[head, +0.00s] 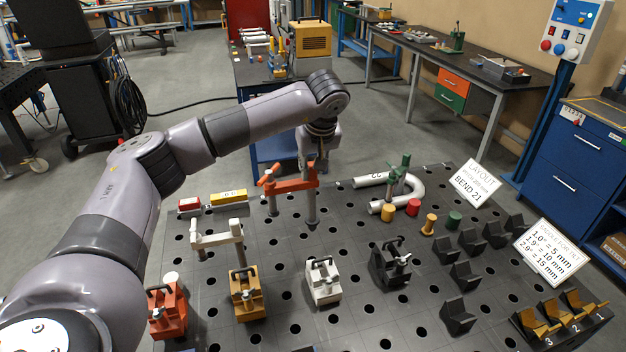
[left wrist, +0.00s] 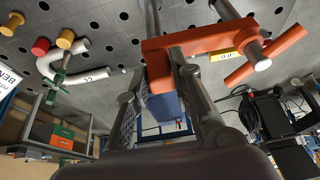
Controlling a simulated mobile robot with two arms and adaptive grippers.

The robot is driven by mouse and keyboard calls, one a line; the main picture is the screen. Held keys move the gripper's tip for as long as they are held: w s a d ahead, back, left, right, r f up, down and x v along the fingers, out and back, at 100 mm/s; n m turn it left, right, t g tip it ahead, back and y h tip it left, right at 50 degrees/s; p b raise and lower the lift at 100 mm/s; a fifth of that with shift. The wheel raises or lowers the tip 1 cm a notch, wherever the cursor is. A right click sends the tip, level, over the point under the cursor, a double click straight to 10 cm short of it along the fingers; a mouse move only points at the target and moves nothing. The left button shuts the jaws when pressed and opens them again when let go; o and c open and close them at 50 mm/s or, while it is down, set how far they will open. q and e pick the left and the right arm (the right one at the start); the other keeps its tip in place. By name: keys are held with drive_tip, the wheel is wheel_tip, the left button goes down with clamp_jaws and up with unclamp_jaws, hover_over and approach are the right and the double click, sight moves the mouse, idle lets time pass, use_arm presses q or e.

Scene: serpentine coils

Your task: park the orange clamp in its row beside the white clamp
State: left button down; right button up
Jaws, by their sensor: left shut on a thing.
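The orange clamp (head: 290,185) is an orange bar with a T-handle at its left end and a long grey post at its right end. My left gripper (head: 311,158) comes down from above and is shut on it. The orange bar (left wrist: 212,40) also shows close up in the left wrist view. The clamp is upright over the dark table; whether its post touches the table or a hole I cannot tell. The white clamp (head: 217,239) stands on the table, left of and nearer than the orange one. My right gripper is not in view.
The table (head: 350,325) is dark with many round holes. Yellow (head: 228,197) and red blocks (head: 189,204) lie behind the white clamp. Coloured toggle blocks (head: 323,282) line the front.

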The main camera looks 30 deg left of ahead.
sight(312, 203)
use_arm(q)
drive_tip(key=shift+w+r, duration=0.1)
drive_tip(key=shift+r, duration=0.1)
drive_tip(key=shift+a+f, duration=0.1)
drive_tip(key=shift+f, duration=0.2)
drive_tip(key=shift+w+f+b, duration=0.15)
drive_tip(key=shift+f+b, duration=0.15)
drive_tip(key=shift+f, duration=0.45)
wheel_tip(312, 203, down, 2)
drive_tip(key=shift+f+b, duration=0.25)
drive_tip(key=shift+b, duration=0.1)
drive_tip(key=shift+f+b, duration=0.3)
drive_tip(key=shift+f, duration=1.1)
drive_tip(key=shift+f+b, duration=0.85)
drive_tip(key=shift+f, duration=0.3)
drive_tip(key=shift+f+b, duration=0.65)
drive_tip(key=shift+f, duration=0.45)
drive_tip(key=shift+s, duration=0.35)
